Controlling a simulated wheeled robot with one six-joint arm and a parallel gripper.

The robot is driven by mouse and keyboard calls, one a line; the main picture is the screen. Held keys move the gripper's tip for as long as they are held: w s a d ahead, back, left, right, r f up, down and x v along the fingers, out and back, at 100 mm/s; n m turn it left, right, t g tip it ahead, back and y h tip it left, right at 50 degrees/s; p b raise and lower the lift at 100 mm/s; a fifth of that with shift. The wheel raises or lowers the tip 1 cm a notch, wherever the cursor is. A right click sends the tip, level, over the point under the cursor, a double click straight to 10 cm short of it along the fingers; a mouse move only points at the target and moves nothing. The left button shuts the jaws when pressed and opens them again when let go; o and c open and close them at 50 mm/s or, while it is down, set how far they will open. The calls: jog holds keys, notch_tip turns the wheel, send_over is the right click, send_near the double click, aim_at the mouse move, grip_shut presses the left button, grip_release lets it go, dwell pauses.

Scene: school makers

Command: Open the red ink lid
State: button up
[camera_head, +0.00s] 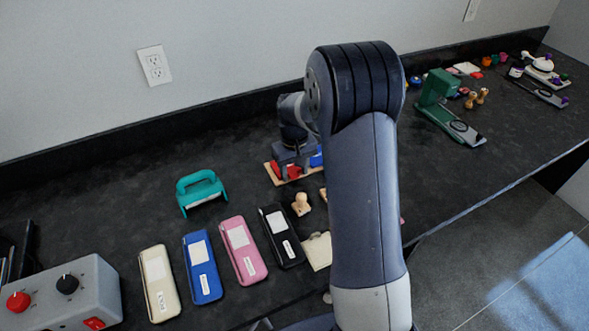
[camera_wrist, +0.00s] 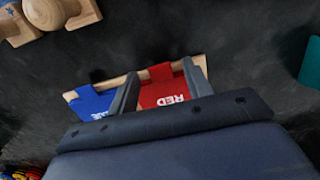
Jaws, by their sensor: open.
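The red ink pad (camera_head: 289,171) sits beside a blue ink pad (camera_head: 316,160) on a wooden tray (camera_head: 272,174) on the dark counter. In the wrist view the red ink lid (camera_wrist: 165,96) shows the word RED, with a red tab (camera_wrist: 160,71) at its far edge. The lid appears shut. My gripper (camera_wrist: 160,82) is open, with one finger on each side of the red lid. The left finger lies between the red pad and the blue pad (camera_wrist: 90,103). I cannot tell whether the fingers touch the lid. The lid's near part is hidden by my gripper.
A wooden stamp (camera_head: 300,204) stands in front of the tray. A teal-handled tool (camera_head: 201,192) lies to the left. Black (camera_head: 281,236), pink (camera_head: 243,250), blue (camera_head: 202,267) and cream (camera_head: 158,283) cases line the front. A green device (camera_head: 438,92) stands at right.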

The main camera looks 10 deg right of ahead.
grip_shut()
dwell(0.4)
